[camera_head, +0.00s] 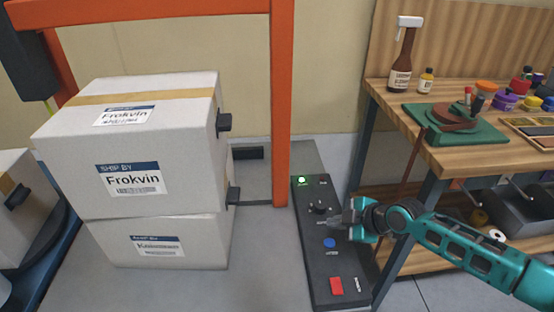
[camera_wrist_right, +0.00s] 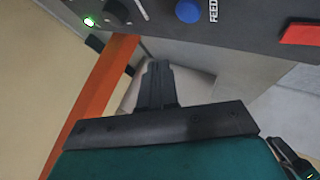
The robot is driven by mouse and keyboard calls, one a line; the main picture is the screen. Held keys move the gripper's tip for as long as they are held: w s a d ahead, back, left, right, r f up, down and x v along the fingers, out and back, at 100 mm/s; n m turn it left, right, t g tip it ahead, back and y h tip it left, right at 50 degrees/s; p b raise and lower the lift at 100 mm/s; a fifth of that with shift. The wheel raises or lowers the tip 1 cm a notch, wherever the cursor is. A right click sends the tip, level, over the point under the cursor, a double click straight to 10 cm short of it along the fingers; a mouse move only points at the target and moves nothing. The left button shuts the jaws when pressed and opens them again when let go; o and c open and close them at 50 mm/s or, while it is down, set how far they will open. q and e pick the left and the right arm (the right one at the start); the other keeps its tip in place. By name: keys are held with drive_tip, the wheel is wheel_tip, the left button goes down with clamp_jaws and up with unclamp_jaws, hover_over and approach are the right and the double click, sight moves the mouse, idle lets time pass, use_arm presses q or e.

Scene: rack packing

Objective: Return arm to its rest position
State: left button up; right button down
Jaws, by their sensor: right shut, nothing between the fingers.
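My right arm, teal and black, comes in from the right in the head view. My right gripper (camera_head: 338,221) is shut and empty, held close over the dark control panel (camera_head: 322,269), between the black knob (camera_head: 319,207) and the blue button (camera_head: 330,243). I cannot tell whether it touches the panel. In the right wrist view the closed fingers (camera_wrist_right: 157,72) point toward the panel's edge, with the blue button (camera_wrist_right: 188,11) and red button (camera_wrist_right: 300,34) beyond. A green light (camera_head: 301,180) glows at the panel's far end. My left gripper is not in view.
Two stacked white boxes (camera_head: 150,150) stand left of an orange post (camera_head: 281,110). Another box (camera_head: 20,199) is at the far left. A wooden workbench (camera_head: 440,100) with bottles, paints and tools stands right, close to my right arm. Open floor shows below the arm.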

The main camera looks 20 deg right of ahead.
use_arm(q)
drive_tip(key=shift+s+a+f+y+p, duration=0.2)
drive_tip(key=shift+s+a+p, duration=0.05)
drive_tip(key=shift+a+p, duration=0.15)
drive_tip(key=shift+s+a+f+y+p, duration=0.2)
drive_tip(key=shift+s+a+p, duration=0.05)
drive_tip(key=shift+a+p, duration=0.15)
use_arm(e)
drive_tip(key=s+a+f+m+t+h, duration=0.2)
drive_tip(key=s+a+f+m, duration=0.1)
drive_tip(key=s+a+m, duration=0.9)
drive_tip(key=s, duration=0.4)
drive_tip(key=shift+s+a+f+t, duration=0.2)
drive_tip(key=shift+s+a+t, duration=0.1)
drive_tip(key=shift+a, duration=0.05)
